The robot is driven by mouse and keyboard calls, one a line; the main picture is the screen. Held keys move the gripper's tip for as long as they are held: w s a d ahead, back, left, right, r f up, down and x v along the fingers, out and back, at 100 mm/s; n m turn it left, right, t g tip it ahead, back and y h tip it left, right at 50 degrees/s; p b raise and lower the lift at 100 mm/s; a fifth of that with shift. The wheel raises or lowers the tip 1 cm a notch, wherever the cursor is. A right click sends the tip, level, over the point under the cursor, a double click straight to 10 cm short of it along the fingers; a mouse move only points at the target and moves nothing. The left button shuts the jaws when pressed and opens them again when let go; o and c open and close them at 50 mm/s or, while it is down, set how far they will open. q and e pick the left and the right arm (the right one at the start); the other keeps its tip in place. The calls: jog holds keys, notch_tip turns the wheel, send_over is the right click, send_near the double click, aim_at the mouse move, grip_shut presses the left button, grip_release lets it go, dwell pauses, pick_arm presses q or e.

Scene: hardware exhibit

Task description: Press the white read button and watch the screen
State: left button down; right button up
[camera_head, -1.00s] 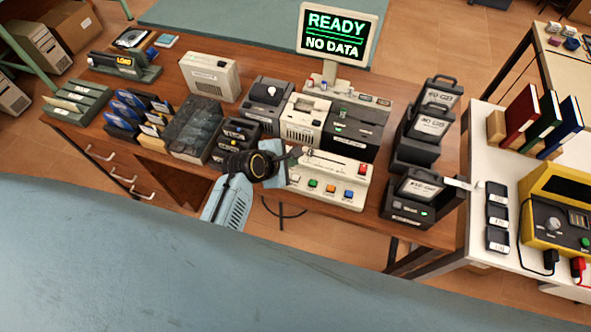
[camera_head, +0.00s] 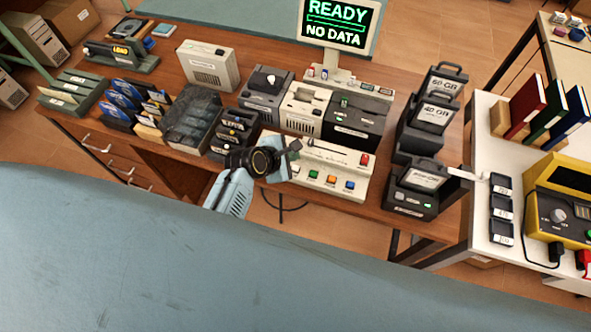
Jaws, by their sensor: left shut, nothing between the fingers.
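The cream control panel (camera_head: 325,152) lies at the table's front edge, with green (camera_head: 312,173), orange (camera_head: 331,180) and blue (camera_head: 350,185) buttons along its front and a red one (camera_head: 365,159) at upper right. The screen (camera_head: 334,22) behind reads READY, NO DATA in green and white. My left gripper (camera_head: 294,147) is shut and empty, over the panel's left end. Whether it touches the panel I cannot tell. My right gripper is out of view.
Dark and cream devices (camera_head: 303,108) stand right behind the panel. Black cartridge units (camera_head: 416,187) stand to its right, a dark tray (camera_head: 190,120) and blue disc holders (camera_head: 118,108) to its left. A white side table holds a yellow instrument (camera_head: 560,207) and books.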

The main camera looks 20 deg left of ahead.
aim_at(293, 170)
pick_arm(q)
notch_tip(293, 170, down, 3)
jog(key=shift+f+b, duration=0.15)
jog(key=shift+b, duration=0.75)
jog(key=shift+f, duration=0.15)
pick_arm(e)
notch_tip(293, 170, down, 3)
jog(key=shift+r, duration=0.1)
pick_arm(q)
jog(key=shift+f, duration=0.1)
dwell(0.9)
jog(key=shift+f, duration=0.3)
jog(key=shift+f+b, duration=0.3)
jog(key=shift+f, duration=0.1)
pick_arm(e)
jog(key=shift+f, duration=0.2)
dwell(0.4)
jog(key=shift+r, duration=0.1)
pick_arm(q)
jog(key=shift+r+p, duration=0.8)
jog(key=shift+p, duration=0.25)
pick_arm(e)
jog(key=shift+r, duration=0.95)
